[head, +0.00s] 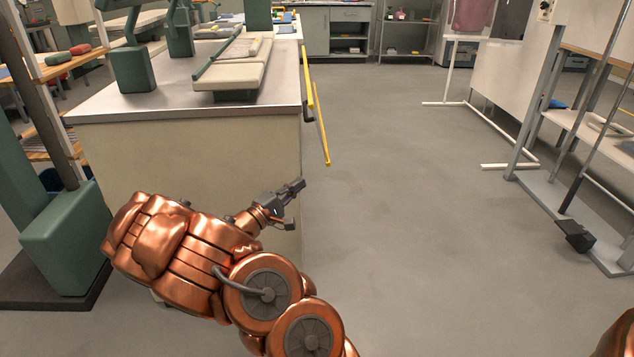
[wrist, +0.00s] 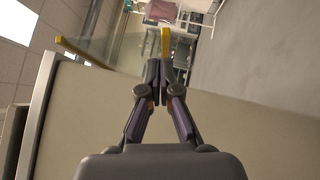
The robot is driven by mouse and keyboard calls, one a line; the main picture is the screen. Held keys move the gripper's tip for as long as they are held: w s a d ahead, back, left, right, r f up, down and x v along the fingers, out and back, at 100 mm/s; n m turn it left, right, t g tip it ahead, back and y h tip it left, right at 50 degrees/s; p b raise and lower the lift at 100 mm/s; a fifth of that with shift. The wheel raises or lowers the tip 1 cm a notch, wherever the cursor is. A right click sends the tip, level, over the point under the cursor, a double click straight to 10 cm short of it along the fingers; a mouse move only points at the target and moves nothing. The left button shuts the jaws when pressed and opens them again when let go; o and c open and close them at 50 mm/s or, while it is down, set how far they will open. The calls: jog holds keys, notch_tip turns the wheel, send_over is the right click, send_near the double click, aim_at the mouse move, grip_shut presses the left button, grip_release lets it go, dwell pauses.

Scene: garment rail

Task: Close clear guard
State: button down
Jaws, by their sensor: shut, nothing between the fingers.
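The clear guard (head: 321,130) has yellow edging and stands almost edge-on along the right side of the workbench (head: 190,165) in the head view. In the wrist view its see-through pane and yellow edge (wrist: 165,42) are beyond my fingertips, at the upper left and middle. My gripper (head: 299,187) is shut and empty, low beside the bench's right end, below and a little left of the guard's near lower end. In the wrist view the closed fingertips (wrist: 158,72) point towards the guard's yellow edge. I cannot tell the exact gap between them.
A padded pressing board (head: 230,75) and green machine parts (head: 133,70) are on the bench. A wide grey floor aisle (head: 420,180) is clear to the right. A white rail frame (head: 510,165) and a metal stand with a dark pedal (head: 575,236) border it.

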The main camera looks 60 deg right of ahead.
jog(key=d+t+b, duration=0.1)
jog(key=d+b, duration=0.1)
jog(key=d, duration=0.8)
jog(key=shift+n, duration=0.3)
jog(key=shift+d, duration=0.1)
